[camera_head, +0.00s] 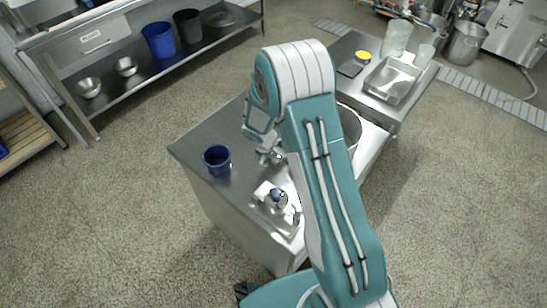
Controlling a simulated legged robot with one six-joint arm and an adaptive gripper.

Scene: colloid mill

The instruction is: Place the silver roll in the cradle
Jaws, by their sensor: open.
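My gripper (270,157) hangs from my teal and white arm, pointing down over the steel worktable (205,147). It is open, and small in this view; I see nothing clearly between its fingers. In front of it on the table stands a silver metal fixture (268,213) with a rounded, blue-topped part (277,197). I cannot tell for sure whether this holds the cradle or the silver roll. My arm hides the table to the right of the gripper, so the roll may be behind it.
A dark blue cup (217,160) stands left of the gripper. A large steel pot (349,126) is partly hidden behind my arm. A steel tray (391,80) lies on the far table end. A shelf with buckets (159,40) stands back left.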

